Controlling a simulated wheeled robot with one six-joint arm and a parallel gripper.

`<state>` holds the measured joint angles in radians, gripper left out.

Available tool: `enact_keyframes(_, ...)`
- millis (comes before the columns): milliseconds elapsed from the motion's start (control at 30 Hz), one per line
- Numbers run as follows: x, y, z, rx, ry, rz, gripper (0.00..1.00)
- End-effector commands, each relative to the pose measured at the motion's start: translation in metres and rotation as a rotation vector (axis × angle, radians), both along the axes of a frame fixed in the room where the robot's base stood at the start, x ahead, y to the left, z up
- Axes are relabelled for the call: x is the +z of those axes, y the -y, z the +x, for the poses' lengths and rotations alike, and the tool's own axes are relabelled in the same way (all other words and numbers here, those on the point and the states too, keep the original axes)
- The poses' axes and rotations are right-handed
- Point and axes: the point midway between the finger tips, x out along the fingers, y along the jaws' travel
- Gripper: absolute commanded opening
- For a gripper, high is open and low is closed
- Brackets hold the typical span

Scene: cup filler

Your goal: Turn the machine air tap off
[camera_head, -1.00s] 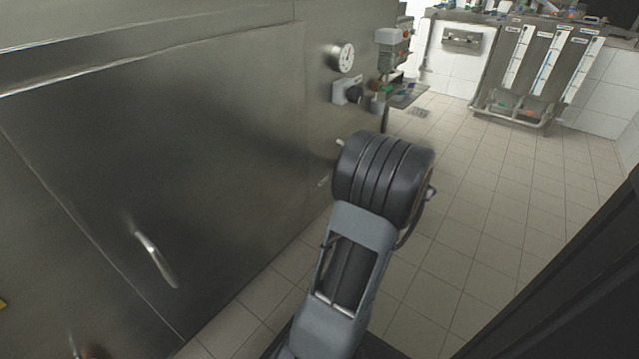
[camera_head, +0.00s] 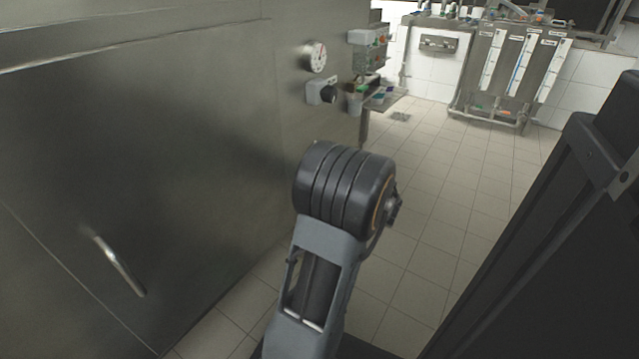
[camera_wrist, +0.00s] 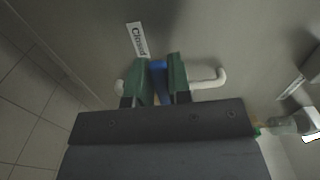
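In the wrist view, my gripper (camera_wrist: 159,76) has two green fingers, one on each side of the blue tap handle (camera_wrist: 158,68). The blue handle fills the narrow gap, and both fingers appear to touch it. A white pipe (camera_wrist: 208,80) comes out on the right side of the fingers, with another pale end (camera_wrist: 119,87) on the left. A white label (camera_wrist: 137,40), apparently reading "Closed", is on the metal panel just beyond the fingers. The tap body is mostly hidden. In the head view, my arm hides the gripper and the tap.
A small shelf (camera_head: 385,101) juts out beyond. A dark object (camera_head: 560,230) stands at right. Tiled floor (camera_head: 450,190) between is clear.

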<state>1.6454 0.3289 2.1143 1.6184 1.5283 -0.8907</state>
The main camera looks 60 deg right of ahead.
Motion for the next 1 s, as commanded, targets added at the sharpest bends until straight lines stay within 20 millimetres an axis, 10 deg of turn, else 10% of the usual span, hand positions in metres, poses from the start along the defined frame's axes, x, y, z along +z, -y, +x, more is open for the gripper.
enact_keyframes(233, -0.001, 0.000, 0.000, 0.001, 0.000, 0.002, 0.41)
enact_keyframes(567, 0.001, -0.001, -0.004, 0.001, 0.001, 0.003, 0.41)
enact_keyframes(1000, 0.003, -0.011, -0.086, -0.005, 0.002, 0.004, 0.41)
